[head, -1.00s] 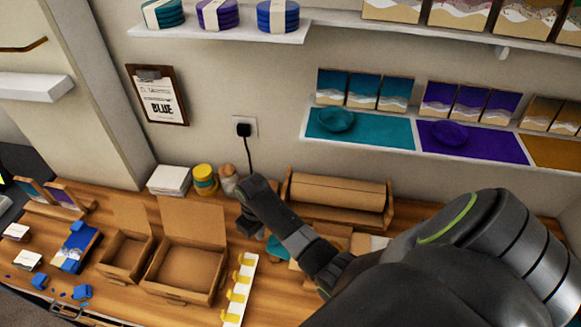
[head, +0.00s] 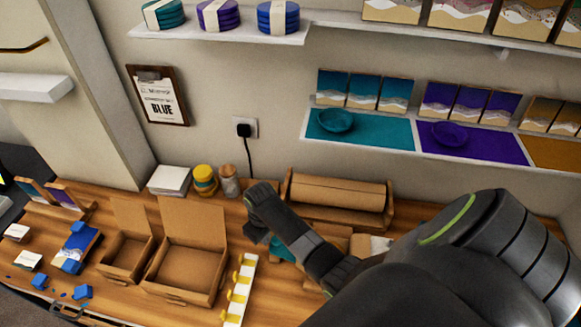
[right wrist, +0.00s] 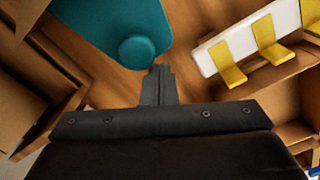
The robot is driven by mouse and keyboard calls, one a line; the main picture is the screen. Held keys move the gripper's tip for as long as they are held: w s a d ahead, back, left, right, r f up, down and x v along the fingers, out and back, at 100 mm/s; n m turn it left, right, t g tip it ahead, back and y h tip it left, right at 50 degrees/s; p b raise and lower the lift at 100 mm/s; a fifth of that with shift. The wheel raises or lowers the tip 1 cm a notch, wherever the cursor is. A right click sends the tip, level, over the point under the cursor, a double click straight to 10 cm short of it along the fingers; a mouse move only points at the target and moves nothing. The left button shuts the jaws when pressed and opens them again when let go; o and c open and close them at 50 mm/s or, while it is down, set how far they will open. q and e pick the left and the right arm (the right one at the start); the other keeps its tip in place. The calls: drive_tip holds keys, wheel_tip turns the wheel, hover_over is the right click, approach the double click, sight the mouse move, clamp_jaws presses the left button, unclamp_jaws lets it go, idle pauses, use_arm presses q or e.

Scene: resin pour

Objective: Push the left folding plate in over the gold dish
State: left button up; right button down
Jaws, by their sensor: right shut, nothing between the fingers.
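My right gripper (head: 257,234) is low over the bench, between the white strip and a teal plate (head: 281,250), partly hidden by its own wrist. In the right wrist view its fingers (right wrist: 160,70) are shut and empty, with the tip near the round teal knob on the teal plate (right wrist: 105,22). Whether they touch I cannot tell. Brown plates (head: 338,243) show behind my right arm. I cannot tell which is the left folding plate. The gold dish cannot be made out; my right arm covers part of that area. My left gripper is not in view.
The white strip (head: 236,306) with yellow clips stands close left of the gripper. Open cardboard boxes (head: 190,268) lie further left.

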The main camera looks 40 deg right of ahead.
drive_tip(key=shift+s+d+r+p, duration=0.1)
drive_tip(key=shift+s+d+p, duration=0.3)
drive_tip(key=shift+s+d, duration=0.05)
drive_tip(key=shift+s+d+p, duration=0.3)
drive_tip(key=shift+s+d, duration=0.7)
drive_tip(key=shift+s, duration=0.15)
drive_tip(key=shift+s+d, duration=0.9)
drive_tip(key=shift+s, duration=0.15)
